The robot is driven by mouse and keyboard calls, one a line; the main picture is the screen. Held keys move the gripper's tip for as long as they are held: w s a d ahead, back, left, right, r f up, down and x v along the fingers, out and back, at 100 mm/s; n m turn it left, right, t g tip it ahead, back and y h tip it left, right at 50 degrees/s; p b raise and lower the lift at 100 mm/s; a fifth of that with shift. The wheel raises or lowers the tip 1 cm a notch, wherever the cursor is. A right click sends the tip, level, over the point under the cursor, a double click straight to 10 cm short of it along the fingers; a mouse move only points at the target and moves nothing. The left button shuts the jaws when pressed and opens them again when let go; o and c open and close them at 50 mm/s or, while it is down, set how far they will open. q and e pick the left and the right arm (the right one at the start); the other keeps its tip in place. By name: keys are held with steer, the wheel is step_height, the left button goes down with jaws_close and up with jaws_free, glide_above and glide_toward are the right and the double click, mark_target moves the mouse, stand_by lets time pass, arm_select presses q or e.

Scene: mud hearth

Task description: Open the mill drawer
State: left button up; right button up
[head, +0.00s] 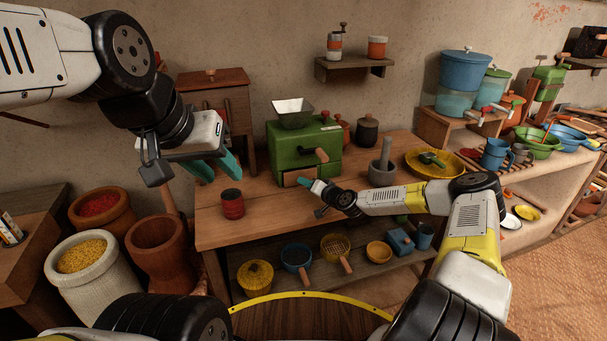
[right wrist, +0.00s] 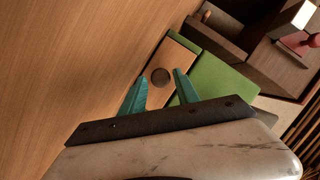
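The green mill (head: 287,150) stands on the wooden table, with a pale hopper on top and a crank with a wooden handle at its front. Its light wood drawer (head: 297,177) is low in the front; how far it stands out is unclear. In the right wrist view the drawer front (right wrist: 178,54) carries a round dark knob (right wrist: 160,77). My right gripper (right wrist: 162,73) is open at the drawer, with one teal finger on each side of the knob; contact is not visible. My left gripper (head: 216,170) is open and empty, above the table's left side.
A red cup (head: 232,204) stands near the table's front left edge. A grey mortar (head: 382,168) and a yellow tray (head: 451,166) are right of the mill. A dark jar (head: 367,132) stands behind. Bare tabletop lies in front of the mill.

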mark_target(290, 177)
steer(key=shift+x, duration=1.35)
jaws_close()
stand_by(0.4)
